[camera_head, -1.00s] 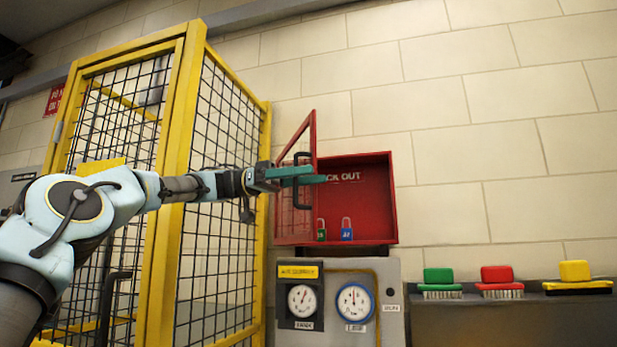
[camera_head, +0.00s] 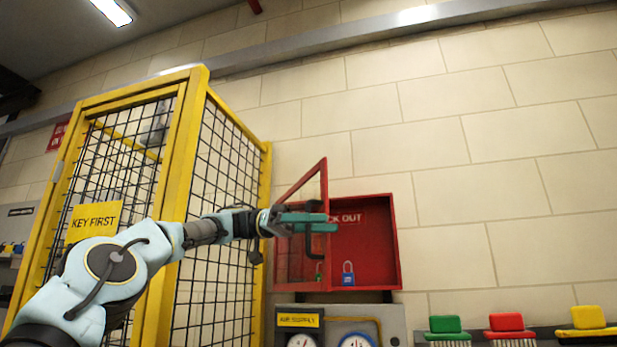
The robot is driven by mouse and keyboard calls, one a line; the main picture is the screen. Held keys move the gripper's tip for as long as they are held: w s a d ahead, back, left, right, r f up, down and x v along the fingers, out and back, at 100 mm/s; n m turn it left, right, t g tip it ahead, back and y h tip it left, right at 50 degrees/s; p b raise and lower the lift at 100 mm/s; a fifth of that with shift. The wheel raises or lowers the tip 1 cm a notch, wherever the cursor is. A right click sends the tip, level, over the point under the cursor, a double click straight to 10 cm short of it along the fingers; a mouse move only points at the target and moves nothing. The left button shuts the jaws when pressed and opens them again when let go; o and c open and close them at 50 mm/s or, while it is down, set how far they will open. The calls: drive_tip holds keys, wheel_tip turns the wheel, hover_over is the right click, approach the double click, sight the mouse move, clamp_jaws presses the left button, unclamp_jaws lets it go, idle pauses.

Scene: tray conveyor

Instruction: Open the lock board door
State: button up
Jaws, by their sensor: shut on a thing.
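The lock board is a red wall cabinet (camera_head: 396,240) with "LOCK OUT" lettering inside, partly hidden by my gripper. Its red-framed door (camera_head: 324,180) stands open, swung out from the left side towards me, with a see-through panel. My gripper (camera_head: 318,222), with teal fingers, is at the door's free edge and shut on the dark door handle (camera_head: 309,244); the fingers hide part of it. A blue padlock (camera_head: 348,274) is low inside the cabinet. A green padlock (camera_head: 318,275) is partly hidden by the door edge.
A yellow-framed mesh cage (camera_head: 190,150) with a "KEY FIRST" sign (camera_head: 95,222) stands left, close to my arm. A grey gauge panel (camera_head: 392,318) is below the cabinet. Green (camera_head: 445,325), red (camera_head: 507,323) and yellow (camera_head: 588,318) brushes are lower right. The wall right is clear.

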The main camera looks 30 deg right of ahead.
wheel_tip(320, 180, up, 10)
drive_tip(key=a+m+h+p, duration=0.1)
drive_tip(key=a, duration=0.1)
drive_tip(key=shift+w+a+r+h, duration=0.2)
drive_tip(key=shift+a+h, duration=0.1)
drive_tip(key=d+f+n+t+y, duration=0.1)
drive_tip(key=d+f+y, duration=0.15)
drive_tip(key=f, duration=0.65)
drive_tip(key=w+p, duration=1.1)
drive_tip(key=p, duration=0.5)
drive_tip(key=shift+w+f+h, duration=0.25)
drive_tip(key=shift+h, duration=0.2)
drive_tip(key=shift+w+f, duration=0.1)
drive_tip(key=shift+p, duration=0.3)
